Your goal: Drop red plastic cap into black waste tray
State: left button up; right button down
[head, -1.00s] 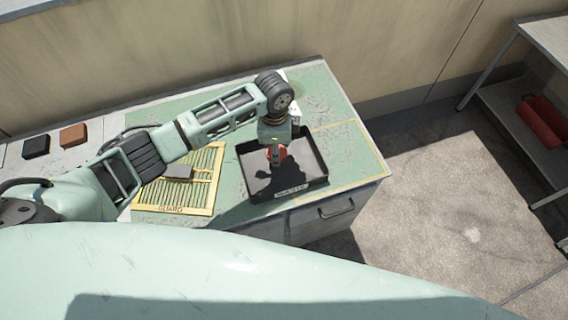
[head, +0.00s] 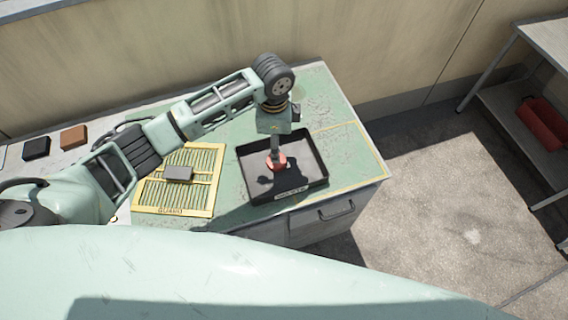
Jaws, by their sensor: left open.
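The black waste tray (head: 318,158) sits on the green bench top, with a pale label on its front wall. The red plastic cap (head: 279,163) is inside the tray's outline, just below my left gripper (head: 276,157). The left gripper points down over the tray and is open, its fingers at the cap. I cannot tell whether the cap touches the tray floor or the fingers. My right gripper is out of view.
A yellow slatted guard panel (head: 150,192) lies left of the tray with a dark grey block (head: 178,173) on it. A black block (head: 36,148) and a brown block (head: 73,137) lie far left.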

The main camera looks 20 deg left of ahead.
pick_arm(q)
notch_tip(320, 180, up, 7)
dwell(0.3)
dwell(0.4)
